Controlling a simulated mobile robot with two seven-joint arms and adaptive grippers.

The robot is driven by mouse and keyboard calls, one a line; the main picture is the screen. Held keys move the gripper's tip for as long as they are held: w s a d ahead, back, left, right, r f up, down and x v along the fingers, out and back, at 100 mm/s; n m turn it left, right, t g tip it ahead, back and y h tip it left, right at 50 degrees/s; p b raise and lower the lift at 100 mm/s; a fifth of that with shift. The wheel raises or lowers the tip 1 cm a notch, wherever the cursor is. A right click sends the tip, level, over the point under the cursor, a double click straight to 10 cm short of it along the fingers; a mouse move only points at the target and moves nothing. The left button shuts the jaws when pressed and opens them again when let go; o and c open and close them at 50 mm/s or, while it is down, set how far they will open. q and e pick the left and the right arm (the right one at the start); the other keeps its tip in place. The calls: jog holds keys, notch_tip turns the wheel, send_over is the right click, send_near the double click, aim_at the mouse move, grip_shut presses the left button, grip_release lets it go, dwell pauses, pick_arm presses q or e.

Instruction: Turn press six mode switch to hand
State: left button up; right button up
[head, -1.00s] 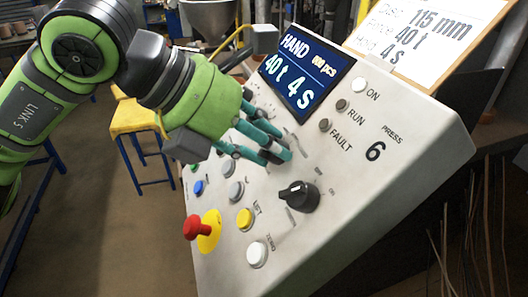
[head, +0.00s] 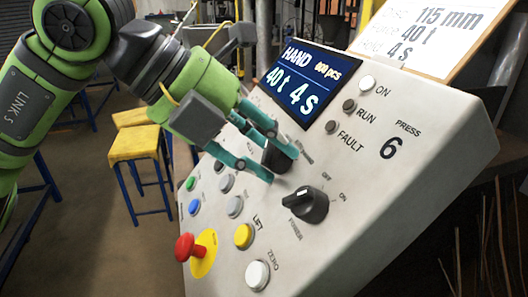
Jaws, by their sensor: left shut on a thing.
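The press six control panel (head: 375,215) slopes across the head view, marked "PRESS 6". Its display (head: 303,85) reads HAND, 800 pcs, 40 t, 4 s. My left gripper (head: 281,166) comes in from the upper left with its teal fingers on either side of a black knob, the mode switch (head: 275,157). It is shut on that switch. The fingers hide much of the knob and its labels, so I cannot read its pointer. A second black knob, the power switch (head: 306,204), stands just below, clear of the fingers. My right gripper is out of view.
A red emergency button (head: 184,247) sticks out at the lower left. Yellow (head: 244,236), white (head: 257,275), grey, blue and green buttons lie near it. A card (head: 435,40) stands behind the panel. A yellow stool (head: 135,143) is at left.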

pick_arm(q)
jog(key=shift+s+f, duration=0.1)
jog(key=shift+f, duration=0.15)
jog(key=o, duration=1.1)
jog(key=shift+r, duration=0.15)
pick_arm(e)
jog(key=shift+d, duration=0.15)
pick_arm(q)
jog(key=shift+r, duration=0.15)
jog(key=v, duration=1.1)
jog(key=shift+a+r, duration=0.25)
jog(key=shift+a, duration=0.1)
